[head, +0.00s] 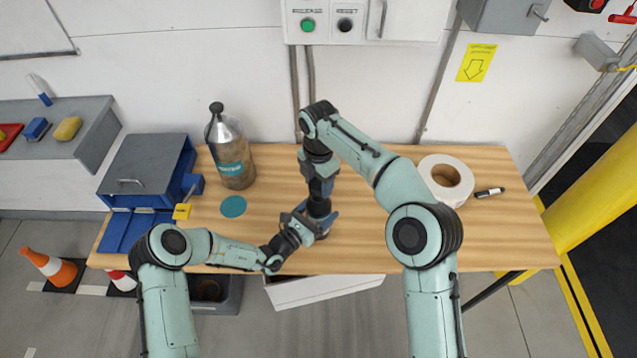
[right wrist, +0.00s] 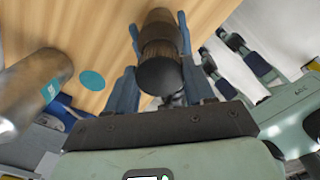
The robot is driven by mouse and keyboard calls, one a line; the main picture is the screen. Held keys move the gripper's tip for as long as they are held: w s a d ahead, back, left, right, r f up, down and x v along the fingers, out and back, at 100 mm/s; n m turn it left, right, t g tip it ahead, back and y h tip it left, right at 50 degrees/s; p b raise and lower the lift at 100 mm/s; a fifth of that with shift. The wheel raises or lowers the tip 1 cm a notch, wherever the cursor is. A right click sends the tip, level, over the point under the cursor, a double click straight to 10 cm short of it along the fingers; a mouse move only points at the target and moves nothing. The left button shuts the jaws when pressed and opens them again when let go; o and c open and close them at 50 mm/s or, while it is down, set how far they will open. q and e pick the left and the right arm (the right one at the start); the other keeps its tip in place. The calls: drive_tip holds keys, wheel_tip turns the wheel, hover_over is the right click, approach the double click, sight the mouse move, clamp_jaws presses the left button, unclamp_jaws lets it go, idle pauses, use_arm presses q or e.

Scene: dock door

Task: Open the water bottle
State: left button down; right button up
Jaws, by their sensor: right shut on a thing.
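A dark bottle (head: 319,208) stands on the wooden table in front of me, mostly hidden by my grippers. In the right wrist view its black ribbed cap (right wrist: 160,72) sits between my right gripper's blue fingers. My right gripper (head: 320,184) comes down from above and is shut on the cap. My left gripper (head: 312,227) reaches in from the left at the bottle's lower part; whether its fingers are closed on it is hidden. A larger steel bottle (head: 232,155) with a black cap and teal label stands to the left, untouched.
A teal disc (head: 233,206) lies flat near the steel bottle. A blue box with a grey lid (head: 146,165) stands at the table's left. A white tape roll (head: 446,178) and a marker (head: 490,192) lie at the right.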

sight(318, 184)
drive_tip(key=shift+r, duration=0.15)
drive_tip(key=shift+r, duration=1.9)
use_arm(q)
unclamp_jaws()
